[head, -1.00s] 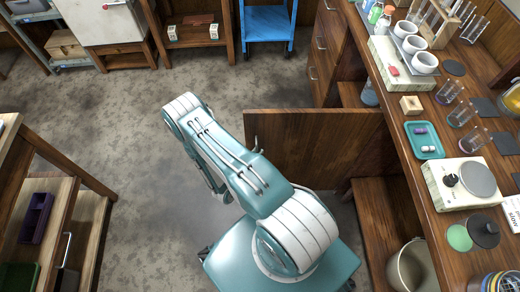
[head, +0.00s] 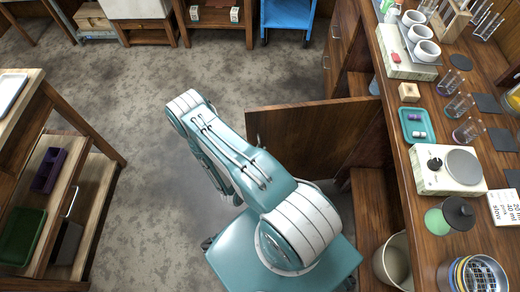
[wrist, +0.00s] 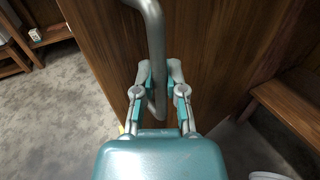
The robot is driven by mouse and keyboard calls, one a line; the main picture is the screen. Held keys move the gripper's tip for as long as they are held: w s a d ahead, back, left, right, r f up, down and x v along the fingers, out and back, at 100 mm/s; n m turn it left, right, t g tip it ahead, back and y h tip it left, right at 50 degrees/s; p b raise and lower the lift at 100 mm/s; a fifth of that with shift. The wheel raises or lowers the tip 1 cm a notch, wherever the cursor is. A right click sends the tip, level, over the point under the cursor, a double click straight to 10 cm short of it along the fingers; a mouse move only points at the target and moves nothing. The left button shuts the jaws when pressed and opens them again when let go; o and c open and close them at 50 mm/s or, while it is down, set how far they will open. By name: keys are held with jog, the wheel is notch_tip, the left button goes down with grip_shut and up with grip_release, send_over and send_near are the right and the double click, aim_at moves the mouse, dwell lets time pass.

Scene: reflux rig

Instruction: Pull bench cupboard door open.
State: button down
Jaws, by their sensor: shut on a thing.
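The bench cupboard door (head: 310,136) stands swung out from the bench, well open, in the head view. In the wrist view the wooden door (wrist: 215,45) fills the upper middle. Its grey metal bar handle (wrist: 154,40) runs down between the fingers. My gripper (wrist: 160,78) is shut on the handle near its lower end. In the head view my arm hides the gripper and most of the handle. The open cupboard (head: 368,205) shows its inner shelf at the right of the door.
The bench top carries a hot plate (head: 448,170), a teal tray (head: 417,125) and several glass vessels. A bucket (head: 393,262) stands by the cupboard. A shelf unit (head: 88,135) is at the left. The floor (head: 150,120) between is clear.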

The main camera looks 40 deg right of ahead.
jog(key=c, duration=0.7)
grip_release()
jog(key=shift+w+a, duration=0.1)
jog(key=shift+w, duration=0.05)
jog(key=v, duration=1.2)
jog(key=shift+a, duration=0.15)
jog(key=w+a+r+m+g+y, duration=0.1)
jog(key=w+r+m+g+y, duration=0.15)
jog(key=r+m+g, duration=0.7)
jog(key=w+a+r+m+g+y, duration=0.1)
jog(key=w+r+m+g+y, duration=0.3)
jog(key=r, duration=1)
jog(key=s+a+r+m+t+y, duration=0.1)
jog(key=s+r+m+t+y, duration=0.2)
jog(key=r, duration=0.5)
jog(key=s+a+r+m+t+y, duration=0.1)
jog(key=s+r+m+t+y, duration=0.2)
jog(key=r, duration=0.5)
jog(key=s+a+r+m+t+y, duration=0.1)
jog(key=s+r+m+t+y, duration=0.2)
jog(key=r, duration=0.5)
jog(key=shift+s+r+t+y, duration=0.25)
jog(key=shift+s+t, duration=0.2)
jog(key=shift+t, duration=0.25)
jog(key=shift+s+r+t+y, duration=0.2)
jog(key=shift+s+t, duration=0.25)
jog(key=shift+t, duration=0.2)
